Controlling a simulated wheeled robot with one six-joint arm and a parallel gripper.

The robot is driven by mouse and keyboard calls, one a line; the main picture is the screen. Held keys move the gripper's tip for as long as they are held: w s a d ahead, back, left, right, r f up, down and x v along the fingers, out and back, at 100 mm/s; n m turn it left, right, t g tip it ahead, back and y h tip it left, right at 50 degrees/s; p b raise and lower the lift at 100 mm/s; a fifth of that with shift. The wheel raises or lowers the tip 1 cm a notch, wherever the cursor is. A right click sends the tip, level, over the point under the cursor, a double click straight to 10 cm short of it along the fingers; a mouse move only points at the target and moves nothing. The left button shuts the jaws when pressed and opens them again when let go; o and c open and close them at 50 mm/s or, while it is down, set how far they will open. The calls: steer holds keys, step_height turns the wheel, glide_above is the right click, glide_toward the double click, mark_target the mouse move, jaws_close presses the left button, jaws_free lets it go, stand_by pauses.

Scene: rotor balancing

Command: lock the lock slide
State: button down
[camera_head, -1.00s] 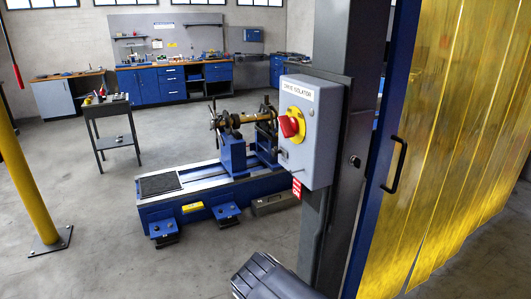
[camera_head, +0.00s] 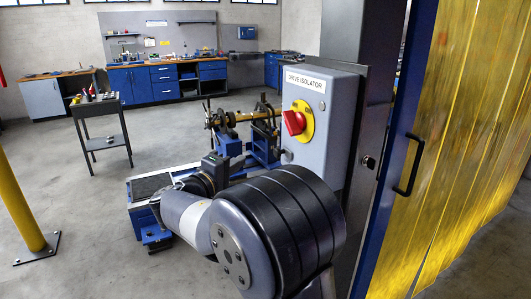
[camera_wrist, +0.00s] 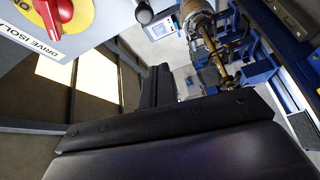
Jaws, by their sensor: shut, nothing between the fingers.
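The grey drive isolator box (camera_head: 325,128) is fixed to a dark post at centre right. Its red knob (camera_head: 294,123) sits on a yellow plate on the front face. In the wrist view the red knob (camera_wrist: 52,12) is at the upper left. A small round dark fitting (camera_wrist: 144,14) projects at the box's lower edge, also seen in the head view (camera_head: 287,156); I cannot tell whether it is the lock slide. My gripper (camera_wrist: 158,78) is shut and empty, apart from the box. My arm hides its tips in the head view.
The blue balancing machine (camera_head: 160,185) with its rotor (camera_head: 250,116) stands behind my arm. A blue door frame with a black handle (camera_head: 409,165) and yellow strip curtain (camera_head: 450,150) are at right. A yellow post (camera_head: 20,200) and tool cart (camera_head: 98,108) stand left, with open floor between.

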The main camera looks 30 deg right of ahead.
steer(key=shift+w+a+r, duration=0.2)
steer(key=shift+w+r, duration=0.05)
steer(key=shift+w, duration=0.15)
steer(key=shift+d, duration=0.1)
steer(key=w+d+p, duration=0.1)
steer(key=d+p, duration=0.1)
steer(key=d, duration=0.7)
steer(key=shift+w+p, duration=0.15)
steer(key=shift+p, duration=0.15)
steer(key=shift+d+f, duration=0.1)
steer(key=shift+f, duration=0.05)
